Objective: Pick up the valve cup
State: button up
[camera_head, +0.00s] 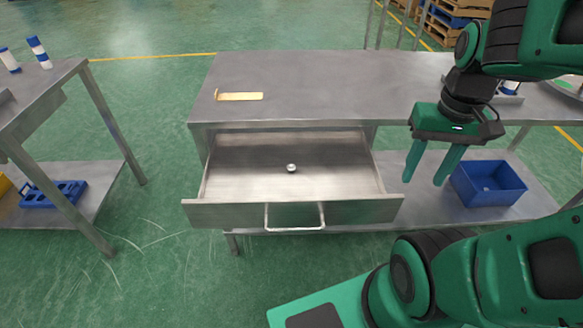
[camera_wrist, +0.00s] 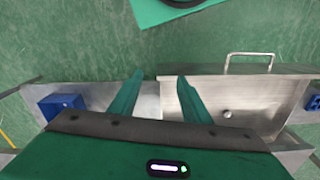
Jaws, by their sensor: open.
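The valve cup (camera_head: 291,168) is a small round silvery piece lying alone in the open metal drawer (camera_head: 240,180), near its middle. It also shows in the wrist view as a small bright dot (camera_wrist: 227,114) on the drawer floor, to the right of my fingers. My gripper (camera_head: 428,180) is open and empty, with its green fingers pointing down. It hangs to the right of the drawer, apart from the valve cup. In the wrist view the two fingers (camera_wrist: 160,78) are spread with nothing between them.
The drawer's front has a handle (camera_head: 295,217). The steel table (camera_head: 330,85) above carries a flat tan piece (camera_head: 240,96). A blue bin (camera_head: 488,184) stands on the lower shelf at right. Another table (camera_head: 50,80) with blue-and-white cans (camera_head: 39,52) stands at left.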

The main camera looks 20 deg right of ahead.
jog(key=w+a+f+n, duration=0.2)
jog(key=w+n, duration=0.3)
jog(key=w, duration=0.6)
jog(key=n+t+y, duration=0.3)
jog(key=n, duration=0.7)
send_near(292, 165)
jog(key=shift+w+a+f, duration=0.15)
jog(key=shift+w+f, duration=0.75)
jog(key=shift+f, duration=0.15)
jog(key=x, duration=0.2)
jog(key=s+x, duration=0.1)
jog(key=x, duration=0.1)
jog(key=shift+a+f, duration=0.2)
jog(key=shift+f, duration=0.25)
jog(key=shift+w+a+f, duration=0.2)
jog(key=shift+w+f, duration=0.05)
jog(key=shift+f, duration=0.3)
grip_shut()
